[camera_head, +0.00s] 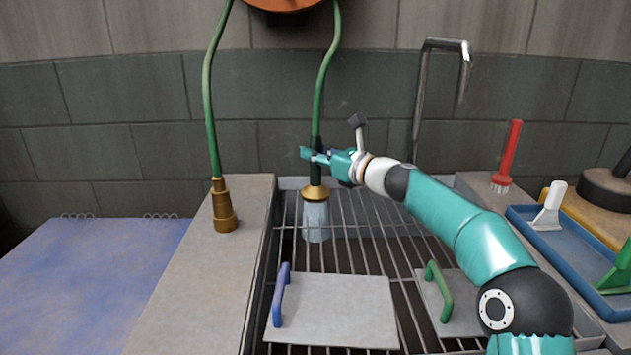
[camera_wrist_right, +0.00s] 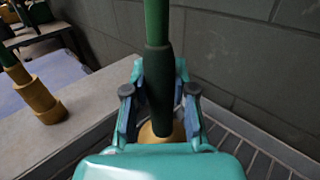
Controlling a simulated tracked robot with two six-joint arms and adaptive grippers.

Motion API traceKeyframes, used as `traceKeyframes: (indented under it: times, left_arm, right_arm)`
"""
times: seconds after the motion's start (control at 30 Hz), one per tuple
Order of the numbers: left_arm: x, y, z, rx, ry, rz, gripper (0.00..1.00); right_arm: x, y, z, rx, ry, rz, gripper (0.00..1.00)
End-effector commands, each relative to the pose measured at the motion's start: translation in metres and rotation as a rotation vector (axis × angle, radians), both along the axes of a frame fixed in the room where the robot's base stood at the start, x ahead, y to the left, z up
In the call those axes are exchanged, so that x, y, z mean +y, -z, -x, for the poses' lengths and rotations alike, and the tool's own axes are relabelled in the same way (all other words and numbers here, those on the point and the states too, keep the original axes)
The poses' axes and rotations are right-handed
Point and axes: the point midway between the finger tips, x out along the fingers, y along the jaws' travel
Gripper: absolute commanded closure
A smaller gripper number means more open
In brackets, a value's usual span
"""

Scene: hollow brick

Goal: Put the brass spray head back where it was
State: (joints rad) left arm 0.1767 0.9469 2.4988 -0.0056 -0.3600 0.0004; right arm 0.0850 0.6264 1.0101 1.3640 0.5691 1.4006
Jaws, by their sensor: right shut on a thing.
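My right gripper (camera_head: 317,157) is shut on the dark sleeve (camera_head: 316,172) above the brass spray head (camera_head: 315,192), at the end of a green hose. The head hangs upright, mouth down, over the sink grate. A pale, whitish-blue cone (camera_head: 316,221) shows right under it, looking like spray. In the right wrist view the sleeve (camera_wrist_right: 159,75) stands between my fingers (camera_wrist_right: 160,100), and part of the brass head (camera_wrist_right: 155,132) shows below; the rest is hidden by my gripper. My left gripper is not in view.
A stepped brass nozzle (camera_head: 224,210) on a second green hose stands on the ledge to the left. An orange-brown reel (camera_head: 285,3) is above. A metal tap (camera_head: 463,75) rises behind. Plates with a blue handle (camera_head: 281,293) and green handle (camera_head: 439,291) lie on the grate (camera_head: 350,215).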

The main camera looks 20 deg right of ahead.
Motion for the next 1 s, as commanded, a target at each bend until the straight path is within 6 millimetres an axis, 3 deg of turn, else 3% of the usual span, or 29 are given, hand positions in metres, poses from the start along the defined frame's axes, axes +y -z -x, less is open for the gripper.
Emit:
traceKeyframes:
  times: [0.3,0.73,0.77,0.8,0.9,1.0]
  left_arm:
    - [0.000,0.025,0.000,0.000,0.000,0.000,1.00]
    - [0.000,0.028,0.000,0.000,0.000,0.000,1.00]
    - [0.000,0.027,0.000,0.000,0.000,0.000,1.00]
    - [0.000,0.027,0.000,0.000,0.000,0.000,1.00]
    - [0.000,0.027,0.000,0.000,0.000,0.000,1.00]
    - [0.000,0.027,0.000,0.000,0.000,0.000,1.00]
  right_arm:
    - [-0.001,0.040,0.000,0.000,0.000,-0.001,1.00]
    - [0.000,0.045,0.000,-0.001,0.000,0.000,1.00]
    - [0.000,0.045,0.000,0.000,0.000,-0.001,0.69]
    - [0.000,0.045,0.000,0.000,0.000,-0.001,0.63]
    - [0.000,0.045,0.000,0.001,0.000,0.000,0.49]
    - [0.000,0.045,0.000,0.001,0.000,0.000,0.49]
